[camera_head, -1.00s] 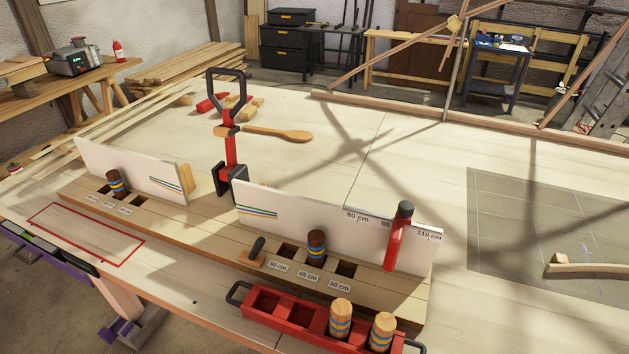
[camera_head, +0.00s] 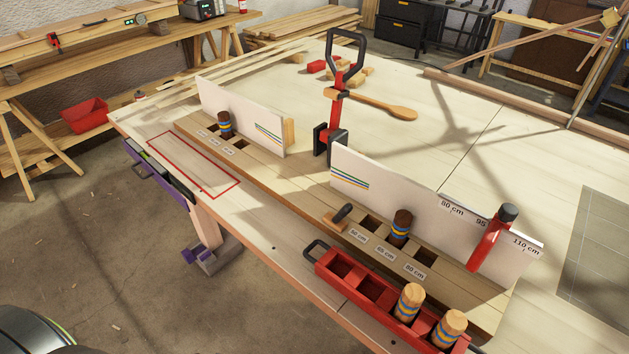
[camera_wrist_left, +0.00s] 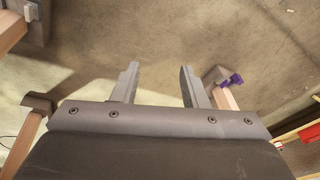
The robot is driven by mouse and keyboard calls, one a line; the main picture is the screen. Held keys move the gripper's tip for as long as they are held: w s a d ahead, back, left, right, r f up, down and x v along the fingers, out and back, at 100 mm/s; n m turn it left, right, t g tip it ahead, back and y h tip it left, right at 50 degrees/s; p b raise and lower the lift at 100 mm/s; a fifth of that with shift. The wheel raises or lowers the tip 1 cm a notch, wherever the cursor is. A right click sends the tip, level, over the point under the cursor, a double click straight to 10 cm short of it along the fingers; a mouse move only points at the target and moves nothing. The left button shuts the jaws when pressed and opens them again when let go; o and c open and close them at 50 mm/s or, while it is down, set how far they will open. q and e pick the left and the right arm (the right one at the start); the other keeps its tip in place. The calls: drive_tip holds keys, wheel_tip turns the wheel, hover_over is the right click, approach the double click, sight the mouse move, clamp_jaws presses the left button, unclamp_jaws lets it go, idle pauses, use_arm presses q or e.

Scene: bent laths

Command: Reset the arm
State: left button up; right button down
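My left gripper (camera_wrist_left: 158,85) shows in the left wrist view with its two fingers apart and nothing between them. It hangs over bare concrete floor (camera_wrist_left: 160,40). Neither gripper shows in the head view. A dark rounded shape at the lower left corner there may be part of me. The wooden workbench (camera_head: 280,232) fills the middle of the head view. On it is a long wooden block with square holes and two white boards. One dark-topped striped peg (camera_head: 225,124) stands in its left part and another (camera_head: 401,228) in its right part.
A red tray (camera_head: 372,314) at the bench's front edge holds two light striped pegs. A red clamp (camera_head: 335,130) stands between the boards, and a red bottle-shaped object (camera_head: 490,240) leans at the right board. Open floor (camera_head: 120,250) lies left of the bench.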

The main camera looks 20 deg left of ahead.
use_arm(q)
drive_tip(key=s+d+f+g, duration=0.1)
drive_tip(key=s+f, duration=1.4)
drive_tip(key=f, duration=0.2)
drive_tip(key=shift+s+d+f, duration=0.2)
drive_tip(key=shift+s, duration=0.05)
